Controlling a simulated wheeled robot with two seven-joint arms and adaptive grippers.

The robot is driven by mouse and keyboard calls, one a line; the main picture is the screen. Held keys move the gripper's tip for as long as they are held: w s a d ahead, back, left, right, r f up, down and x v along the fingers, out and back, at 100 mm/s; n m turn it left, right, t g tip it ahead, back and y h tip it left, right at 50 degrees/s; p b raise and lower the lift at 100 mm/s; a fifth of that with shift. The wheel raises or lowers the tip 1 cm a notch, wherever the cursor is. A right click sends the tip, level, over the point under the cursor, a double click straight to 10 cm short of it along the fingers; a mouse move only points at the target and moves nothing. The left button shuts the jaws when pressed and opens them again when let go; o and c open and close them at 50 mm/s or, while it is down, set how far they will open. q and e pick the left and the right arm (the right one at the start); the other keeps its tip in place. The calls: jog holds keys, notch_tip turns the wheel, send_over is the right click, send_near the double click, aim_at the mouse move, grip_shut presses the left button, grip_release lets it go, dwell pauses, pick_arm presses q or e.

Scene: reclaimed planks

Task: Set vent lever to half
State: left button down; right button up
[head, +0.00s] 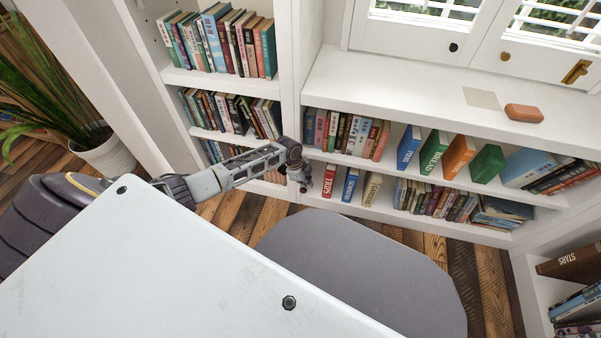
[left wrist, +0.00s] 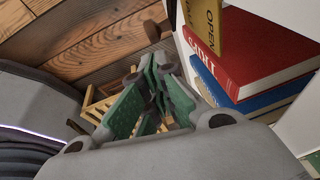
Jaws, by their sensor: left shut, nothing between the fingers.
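A small brass fitting (head: 576,71) sits on the white window frame at the upper right of the head view. It may be the vent lever; its setting is too small to read. My left gripper (head: 300,178) is in front of the lower bookshelves, well below and left of that fitting. In the left wrist view its fingers (left wrist: 157,72) are closed together with nothing between them, beside a red book (left wrist: 245,55). No lever shows in the left wrist view. My right gripper is in neither view.
A white sill (head: 400,85) holds a reddish brick-like block (head: 524,113) and a flat pale square (head: 481,98). A dark knob (head: 453,47) and a bronze knob (head: 505,56) are on the window frames. Bookshelves fill the wall below. A potted plant (head: 105,155) stands at left.

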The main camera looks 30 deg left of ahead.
pick_arm(q)
jog(key=v, duration=0.7)
jog(key=shift+r, duration=0.4)
jog(key=shift+s, duration=0.15)
